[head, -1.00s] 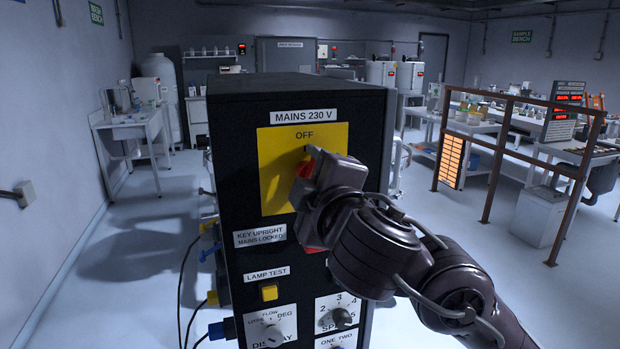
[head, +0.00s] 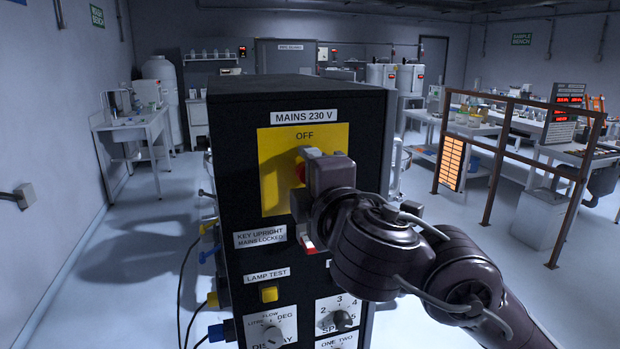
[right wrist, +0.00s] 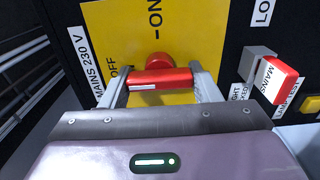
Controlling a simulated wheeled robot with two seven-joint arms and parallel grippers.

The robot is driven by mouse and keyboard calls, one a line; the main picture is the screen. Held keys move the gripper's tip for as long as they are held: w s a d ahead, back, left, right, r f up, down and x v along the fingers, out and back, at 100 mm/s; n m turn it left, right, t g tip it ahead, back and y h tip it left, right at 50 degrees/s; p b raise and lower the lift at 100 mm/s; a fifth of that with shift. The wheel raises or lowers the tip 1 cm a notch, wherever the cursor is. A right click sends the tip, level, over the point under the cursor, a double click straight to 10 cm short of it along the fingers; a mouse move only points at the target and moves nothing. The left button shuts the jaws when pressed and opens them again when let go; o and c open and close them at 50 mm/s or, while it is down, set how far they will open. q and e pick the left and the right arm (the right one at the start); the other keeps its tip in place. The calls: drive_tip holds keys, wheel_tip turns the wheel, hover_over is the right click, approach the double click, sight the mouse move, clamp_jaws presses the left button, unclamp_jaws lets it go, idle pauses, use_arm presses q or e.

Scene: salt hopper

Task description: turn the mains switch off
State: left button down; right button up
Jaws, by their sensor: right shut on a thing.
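The mains switch has a red handle (right wrist: 160,80) on a round red hub, mounted on a yellow plate (head: 275,170) marked OFF at the top. In the right wrist view the plate is turned, with OFF at the left and ON at the top. My right gripper (head: 308,164) is shut on the handle, one finger on each side of it. The handle's end with the white mark lies toward OFF. In the head view the gripper hides most of the handle and the plate's right part. My left gripper is not in view.
The switch is on a black cabinet (head: 228,150). Below the plate, a red and white tagged piece (right wrist: 278,80) sticks out close to my right gripper. A yellow lamp test button (head: 269,294) and knobs (head: 342,319) are lower down. Floor is free left of the cabinet.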

drive_tip(key=o, duration=1)
drive_tip(key=p+v, duration=0.1)
drive_tip(key=v, duration=0.7)
drive_tip(key=shift+p, duration=0.3)
drive_tip(key=shift+w, duration=0.1)
